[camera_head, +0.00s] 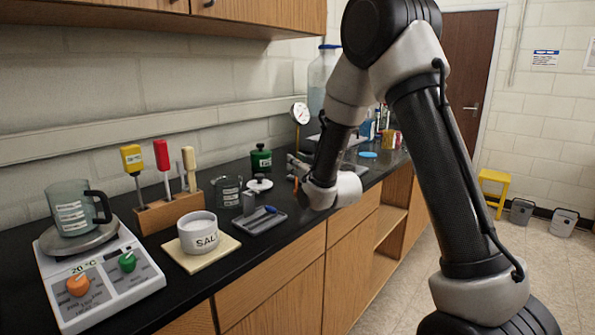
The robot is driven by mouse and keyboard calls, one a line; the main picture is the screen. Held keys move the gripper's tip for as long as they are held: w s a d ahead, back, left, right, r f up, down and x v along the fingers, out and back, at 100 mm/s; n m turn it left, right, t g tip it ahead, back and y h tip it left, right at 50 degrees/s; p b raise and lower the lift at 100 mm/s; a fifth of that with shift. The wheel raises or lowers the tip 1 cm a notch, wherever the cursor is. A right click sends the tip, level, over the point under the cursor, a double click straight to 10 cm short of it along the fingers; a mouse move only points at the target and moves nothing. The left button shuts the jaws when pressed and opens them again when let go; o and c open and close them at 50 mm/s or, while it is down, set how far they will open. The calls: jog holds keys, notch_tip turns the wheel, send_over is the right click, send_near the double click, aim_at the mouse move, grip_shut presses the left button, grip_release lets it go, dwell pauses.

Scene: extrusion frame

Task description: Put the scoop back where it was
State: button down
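A small tool with a blue handle (270,209) lies on a grey tray (262,222) on the black counter; it may be the scoop, but its far end is unclear. A wooden rack (180,209) to the left holds upright tools with a yellow handle (132,158), a red handle (162,155) and a beige handle (189,160). My gripper (298,170) is over the counter, right of the grey tray and apart from it. It is small and partly hidden by my wrist, so its opening and any held thing cannot be made out.
A white salt pot (199,236) stands on a pale board (200,257) in front of the rack. A glass beaker (228,191), white lid (261,184) and green jar (261,158) crowd the tray's back side.

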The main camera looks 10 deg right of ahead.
jog(key=shift+f, duration=0.9)
jog(key=shift+f, duration=0.15)
jog(key=c, duration=1.2)
grip_release()
jog(key=shift+c, duration=0.2)
